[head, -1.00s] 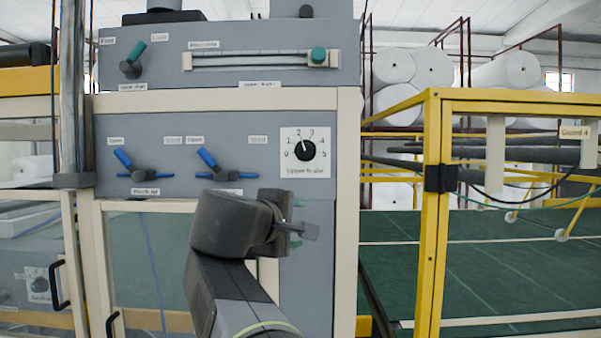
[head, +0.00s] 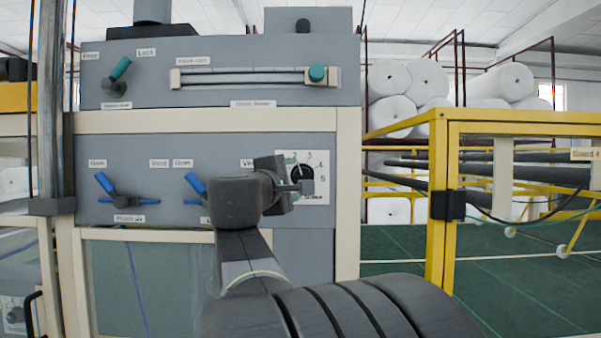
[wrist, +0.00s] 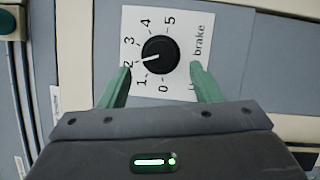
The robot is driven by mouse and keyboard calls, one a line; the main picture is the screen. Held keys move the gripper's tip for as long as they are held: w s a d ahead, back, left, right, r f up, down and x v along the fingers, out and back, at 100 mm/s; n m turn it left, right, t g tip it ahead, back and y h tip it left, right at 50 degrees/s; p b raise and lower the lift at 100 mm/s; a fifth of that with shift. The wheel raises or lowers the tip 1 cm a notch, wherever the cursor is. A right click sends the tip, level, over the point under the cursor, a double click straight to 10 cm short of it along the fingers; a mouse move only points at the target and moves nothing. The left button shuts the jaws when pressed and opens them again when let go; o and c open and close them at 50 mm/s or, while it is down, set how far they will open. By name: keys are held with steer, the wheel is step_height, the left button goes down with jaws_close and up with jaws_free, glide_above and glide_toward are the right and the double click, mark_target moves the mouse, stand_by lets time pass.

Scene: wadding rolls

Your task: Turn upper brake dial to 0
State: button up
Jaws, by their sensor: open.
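The upper brake dial (wrist: 160,55) is a round black knob on a white plate (wrist: 185,85) numbered 0 to 5. In the wrist view its white pointer line points at about 2. In the head view the dial (head: 301,172) is partly covered by my gripper (head: 296,187). My gripper (wrist: 160,68) is open, with one green finger on each side of the knob in the wrist view. The fingers look apart from the knob; how far they are in front of the panel I cannot tell.
Blue levers (head: 118,192) (head: 196,185) are on the same grey panel, left of the dial. A green-knobbed slider (head: 317,73) and a green-tipped lever (head: 120,69) are above. A yellow guard frame (head: 438,210) stands to the right.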

mark_target(301, 177)
steer(key=shift+p+x, duration=0.45)
steer(key=shift+x, duration=1.75)
steer(key=shift+c, duration=0.2)
steer(key=shift+f, duration=0.1)
steer(key=c, duration=0.9)
